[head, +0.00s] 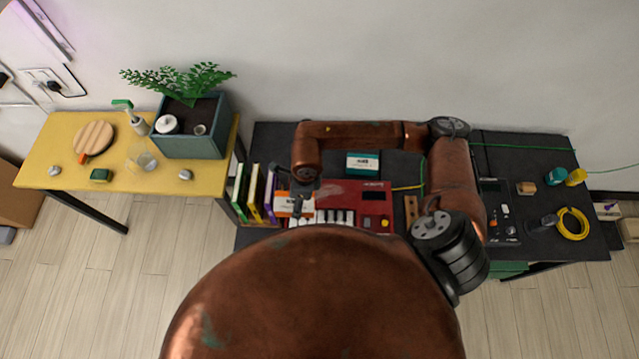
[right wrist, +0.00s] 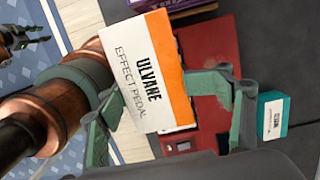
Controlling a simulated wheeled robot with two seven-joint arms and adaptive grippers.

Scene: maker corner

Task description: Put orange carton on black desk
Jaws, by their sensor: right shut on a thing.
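The orange carton (right wrist: 148,75), white and orange with "ULVANE EFFECT PEDAL" lettering, is between the green fingers of my right gripper (right wrist: 165,105) in the right wrist view. In the head view the carton (head: 285,207) is partly hidden by my right gripper (head: 303,197), beside the books and at the left end of the red keyboard. Whether it touches anything below is unclear. The black desk (head: 268,140) stands against the wall. My left gripper (right wrist: 25,42) shows at the upper left of the right wrist view, small and apart from the carton; its opening is unclear.
The red keyboard (head: 372,205) and a teal box (head: 363,163) lie on the desk. Upright books (head: 254,192) stand at its left. A yellow cable (head: 573,224) and small devices are at its right. A yellow table (head: 60,165) with a planter (head: 190,146) stands left. The desk's back left is clear.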

